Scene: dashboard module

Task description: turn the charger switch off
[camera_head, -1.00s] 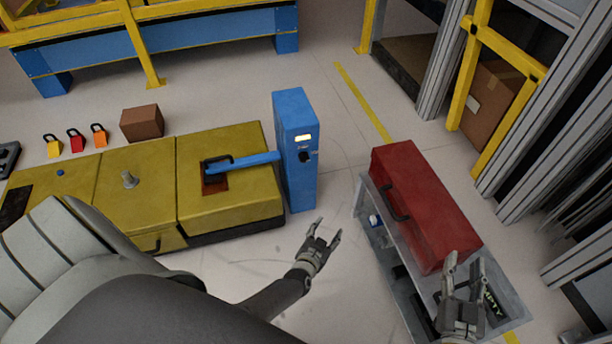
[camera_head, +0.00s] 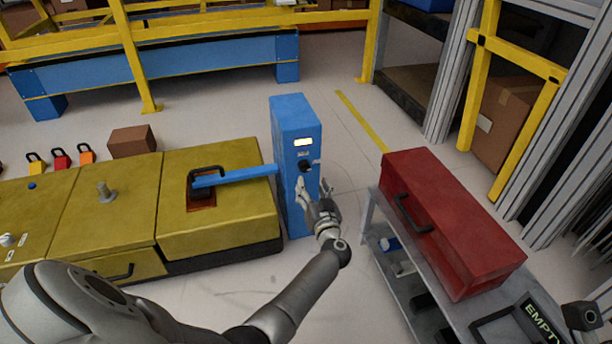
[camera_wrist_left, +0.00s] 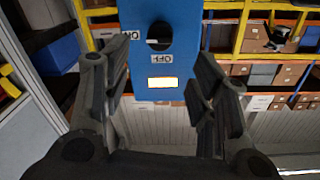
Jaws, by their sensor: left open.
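The blue charger post (camera_head: 297,120) stands on the floor at the end of the yellow unit. Its black rotary switch (camera_head: 305,165) sits on the front face below a lit display (camera_head: 303,142). In the left wrist view the switch (camera_wrist_left: 159,36) shows close up and upside down, with an ON label (camera_wrist_left: 131,36) and an OFF label (camera_wrist_left: 161,58); I cannot tell where it points. My left gripper (camera_head: 313,186) is open and empty, just in front of and below the switch, apart from it. My right gripper is not clearly visible.
A blue arm (camera_head: 235,176) runs from the post to a black handle on the yellow unit (camera_head: 225,225). A red toolbox (camera_head: 450,215) lies on a grey cart to the right, near my left forearm. Padlocks and a brown box (camera_head: 132,141) stand behind the yellow unit.

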